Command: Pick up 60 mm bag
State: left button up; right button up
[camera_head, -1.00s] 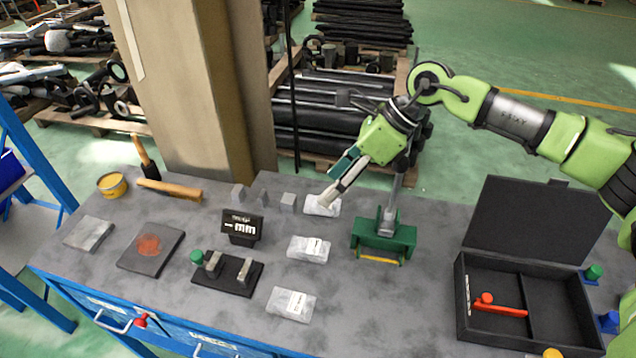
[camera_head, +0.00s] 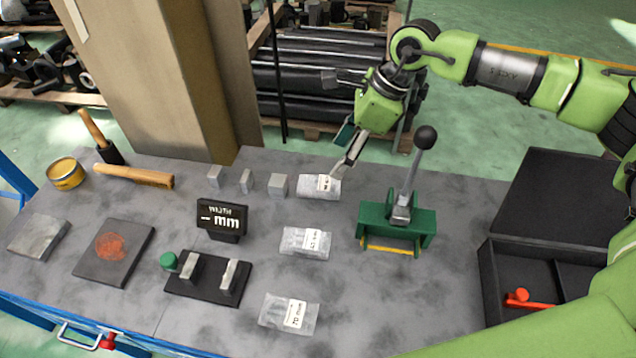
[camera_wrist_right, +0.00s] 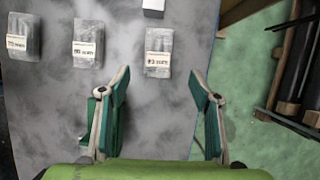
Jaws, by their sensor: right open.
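Three clear bags with white labels lie in a row on the grey table. The back bag (camera_head: 312,187) is closest to my right gripper (camera_head: 345,168); the middle bag (camera_head: 300,243) and the front bag (camera_head: 285,314) lie nearer the table's front. The front label seems to read 70 mm; the other numbers are hard to read. In the right wrist view, the back bag (camera_wrist_right: 159,47) is just ahead of my open, empty right gripper (camera_wrist_right: 158,82), with the middle bag (camera_wrist_right: 87,38) and front bag (camera_wrist_right: 20,36) to its left. My left gripper is not in view.
A green lever press (camera_head: 418,222) stands right of the bags. An open black case (camera_head: 490,285) is at the right. A width display (camera_head: 221,216), grey blocks (camera_head: 277,185) and a black fixture (camera_head: 208,290) are to the left.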

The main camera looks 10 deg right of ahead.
aim_at(321, 182)
jog(key=x, duration=0.4)
jog(key=shift+s+a+p, duration=0.2)
jog(key=shift+s+p, duration=0.05)
jog(key=shift+p, duration=0.15)
jog(key=shift+w+a+f, duration=0.1)
jog(key=shift+w+f, duration=0.1)
jog(key=shift+f, duration=0.2)
jog(key=p+x, duration=0.2)
jog(key=x, duration=0.2)
jog(key=shift+a+f, duration=0.1)
jog(key=shift+f, duration=0.25)
jog(key=shift+w+a+f, duration=0.1)
jog(key=shift+f, duration=0.25)
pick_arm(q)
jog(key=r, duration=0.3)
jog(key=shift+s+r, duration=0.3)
pick_arm(e)
jog(key=shift+r, duration=0.1)
jog(key=c, duration=1.4)
